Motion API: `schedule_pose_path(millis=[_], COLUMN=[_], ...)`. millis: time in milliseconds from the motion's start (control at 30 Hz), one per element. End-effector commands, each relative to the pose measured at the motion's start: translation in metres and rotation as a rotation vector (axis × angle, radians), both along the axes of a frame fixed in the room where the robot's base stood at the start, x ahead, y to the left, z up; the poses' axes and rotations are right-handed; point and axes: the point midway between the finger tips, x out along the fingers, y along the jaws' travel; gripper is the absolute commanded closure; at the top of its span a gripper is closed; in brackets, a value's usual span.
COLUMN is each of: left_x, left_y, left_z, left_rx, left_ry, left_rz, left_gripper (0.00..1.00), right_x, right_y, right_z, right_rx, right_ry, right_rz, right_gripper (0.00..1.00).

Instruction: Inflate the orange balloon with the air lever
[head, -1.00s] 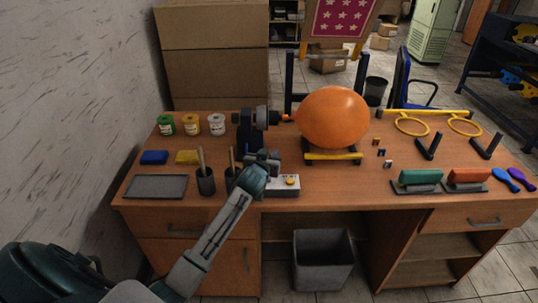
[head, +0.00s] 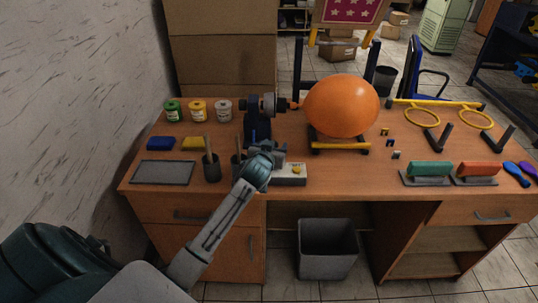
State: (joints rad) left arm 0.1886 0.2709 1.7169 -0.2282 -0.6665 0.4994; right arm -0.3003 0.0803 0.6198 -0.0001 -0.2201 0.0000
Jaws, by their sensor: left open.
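The orange balloon (head: 342,106) is large and round, on its side with its neck to the left at the nozzle of the dark pump (head: 257,120). A dark stand with a yellow front bar (head: 340,146) is under it. A light box with a yellow button (head: 290,174) sits in front of the pump. My left gripper (head: 266,150) is just left of this box and in front of the pump; its fingers are small and partly hidden, but it looks open and empty. I cannot make out the air lever behind it. My right gripper is not in view.
Paint jars (head: 198,111), a blue sponge (head: 165,143), a grey tray (head: 163,172) and a brush cup (head: 212,168) are at the left. Green (head: 427,172) and red (head: 476,172) squeegee-like tools are at the right. The desk's front middle is fairly clear.

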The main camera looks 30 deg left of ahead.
Motion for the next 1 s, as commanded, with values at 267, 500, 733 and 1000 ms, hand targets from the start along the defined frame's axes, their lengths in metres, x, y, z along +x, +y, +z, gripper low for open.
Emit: schedule_pose_path(millis=[267, 500, 733, 1000], left_x=[-0.049, -0.077, -0.083, -0.084], left_y=[-0.013, -0.020, -0.022, -0.022], left_z=[0.008, 0.016, 0.019, 0.017], left_rx=[0.000, -0.003, -0.003, 0.022], left_ry=[0.002, 0.006, 0.007, 0.009], left_rz=[-0.001, 0.000, 0.001, -0.004], left_gripper=[0.51, 0.51, 0.51, 0.76], right_x=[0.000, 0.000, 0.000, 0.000], right_y=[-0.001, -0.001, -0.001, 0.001], right_z=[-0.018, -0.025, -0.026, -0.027], right_rx=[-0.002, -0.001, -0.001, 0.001], right_ry=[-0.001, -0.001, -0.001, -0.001], right_rz=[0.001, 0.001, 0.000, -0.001], right_gripper=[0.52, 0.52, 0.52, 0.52])
